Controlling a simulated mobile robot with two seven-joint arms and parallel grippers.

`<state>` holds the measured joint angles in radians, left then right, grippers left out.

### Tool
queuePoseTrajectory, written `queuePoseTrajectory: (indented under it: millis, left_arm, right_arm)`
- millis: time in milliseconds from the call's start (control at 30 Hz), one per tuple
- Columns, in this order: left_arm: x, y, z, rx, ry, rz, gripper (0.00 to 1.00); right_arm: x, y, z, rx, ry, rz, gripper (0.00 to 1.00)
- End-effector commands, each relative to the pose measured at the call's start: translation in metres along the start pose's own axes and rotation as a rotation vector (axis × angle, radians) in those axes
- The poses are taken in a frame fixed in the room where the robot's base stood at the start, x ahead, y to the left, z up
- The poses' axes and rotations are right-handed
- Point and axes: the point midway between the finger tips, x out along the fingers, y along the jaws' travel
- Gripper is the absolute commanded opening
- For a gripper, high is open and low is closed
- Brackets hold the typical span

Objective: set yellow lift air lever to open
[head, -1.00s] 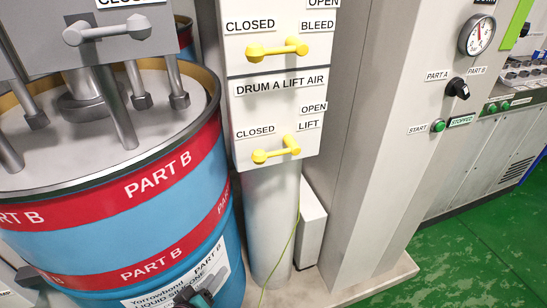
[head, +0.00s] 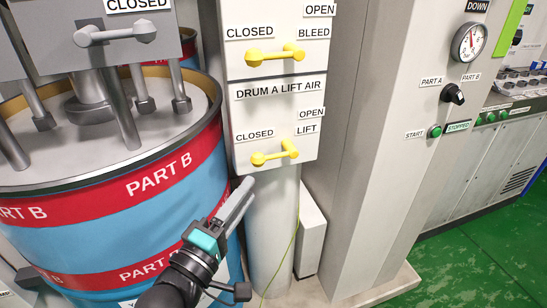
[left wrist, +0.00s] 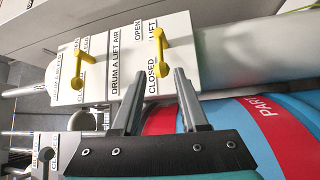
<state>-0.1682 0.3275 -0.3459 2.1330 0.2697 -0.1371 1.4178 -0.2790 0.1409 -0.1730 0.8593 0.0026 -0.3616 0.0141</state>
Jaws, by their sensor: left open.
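The yellow lift air lever (head: 275,153) is on the lower grey panel (head: 243,110) marked DRUM A LIFT AIR. It lies nearly level, with its larger rounded end toward the CLOSED label and its other end below the OPEN LIFT label. My left gripper (head: 248,188) is in front of and just below the panel, apart from the lever. In the left wrist view the lever (left wrist: 161,52) is just past the open, empty fingers (left wrist: 157,73), lined up with the gap between them. My right gripper is in neither view.
A second yellow lever (head: 275,54), marked BLEED, is just above. A blue and red PART B drum (head: 170,215) stands close on the left, below a grey lever (head: 115,33). A grey column (head: 355,150) is on the right; a thin green cable (head: 292,245) hangs below.

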Motion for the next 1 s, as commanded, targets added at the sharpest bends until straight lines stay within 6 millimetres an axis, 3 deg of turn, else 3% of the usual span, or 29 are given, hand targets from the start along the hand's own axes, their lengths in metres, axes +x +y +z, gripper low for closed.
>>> queuePoseTrajectory:
  millis: [600, 1000]
  left_arm:
    - [0.092, -0.001, 0.000, 0.003, 0.000, 0.002, 0.43]
    - [0.117, -0.001, 0.000, 0.002, 0.000, -0.001, 0.43]
  right_arm:
    - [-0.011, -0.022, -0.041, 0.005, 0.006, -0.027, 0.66]
    - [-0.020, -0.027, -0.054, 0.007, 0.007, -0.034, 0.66]
